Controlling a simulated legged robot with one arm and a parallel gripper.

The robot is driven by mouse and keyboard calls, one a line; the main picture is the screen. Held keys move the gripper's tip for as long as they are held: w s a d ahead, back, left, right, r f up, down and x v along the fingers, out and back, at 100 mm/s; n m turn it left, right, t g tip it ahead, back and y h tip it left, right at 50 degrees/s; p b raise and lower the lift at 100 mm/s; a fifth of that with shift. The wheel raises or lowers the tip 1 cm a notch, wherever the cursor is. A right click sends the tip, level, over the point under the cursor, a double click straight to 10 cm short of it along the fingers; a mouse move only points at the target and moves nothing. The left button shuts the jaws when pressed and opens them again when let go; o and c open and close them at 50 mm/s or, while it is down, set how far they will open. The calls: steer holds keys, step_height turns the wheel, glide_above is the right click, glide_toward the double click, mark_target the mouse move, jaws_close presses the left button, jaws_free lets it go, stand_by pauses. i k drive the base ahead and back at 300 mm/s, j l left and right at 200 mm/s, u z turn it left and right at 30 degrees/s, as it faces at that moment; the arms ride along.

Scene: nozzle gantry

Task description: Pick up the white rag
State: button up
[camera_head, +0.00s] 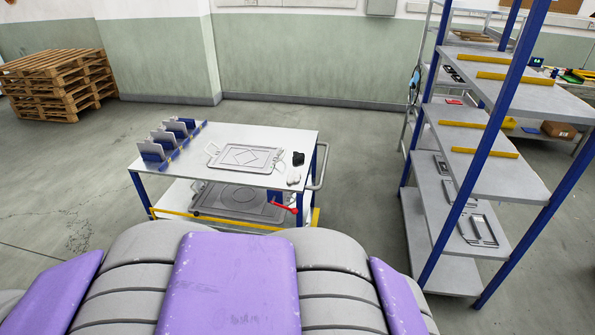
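A small white item that looks like the white rag (294,176) lies on the table (225,135) near its right front corner. It is small in the picture, so its folds cannot be made out. A black object (298,158) sits just behind it. My gripper is not in view; only my grey and purple body shows along the bottom edge.
Blue holders with grey plates (168,143) stand on the table's left side. A red-handled tool (284,207) and another plate lie on its lower shelf. A blue-post shelf rack (485,170) stands at right. Pallets (60,85) are stacked far left. Floor between table and rack is clear.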

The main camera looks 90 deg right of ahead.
mark_target(293, 177)
steer(key=z, duration=3.2)
steer(key=i+l, duration=0.25)
steer(key=i, duration=0.25)
steer(key=i+l+z, duration=0.1)
steer(key=i+l, duration=0.2)
steer(key=i, duration=0.25)
steer(key=i+l, duration=0.2)
steer(key=i, duration=0.3)
steer(key=i+l, duration=0.25)
steer(key=i, duration=0.3)
steer(key=k+z, duration=0.05)
